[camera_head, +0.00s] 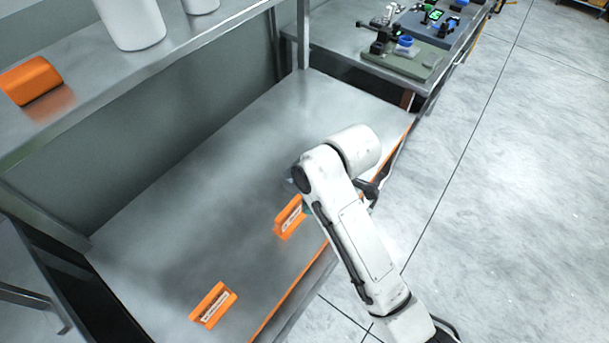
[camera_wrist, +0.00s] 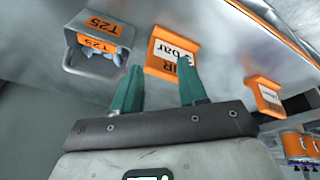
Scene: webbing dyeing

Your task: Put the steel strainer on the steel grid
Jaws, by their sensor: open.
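My gripper (camera_wrist: 158,72) is open, with two green fingers apart and nothing between them in the wrist view. In the head view my arm hides most of it, close over the front right of the steel bench. A small steel vessel (camera_wrist: 70,54) with orange T25 labels and greyish contents shows at the upper left of the wrist view, beyond the left finger. I cannot tell whether it is the steel strainer. An orange sign holder (camera_wrist: 165,68) stands just beyond the fingers; it also shows in the head view (camera_head: 285,228). I cannot make out a steel grid.
The steel bench (camera_head: 190,190) is largely bare. A second orange holder (camera_head: 213,304) stands near its front edge. Another bench with equipment (camera_head: 405,55) stands at the back right.

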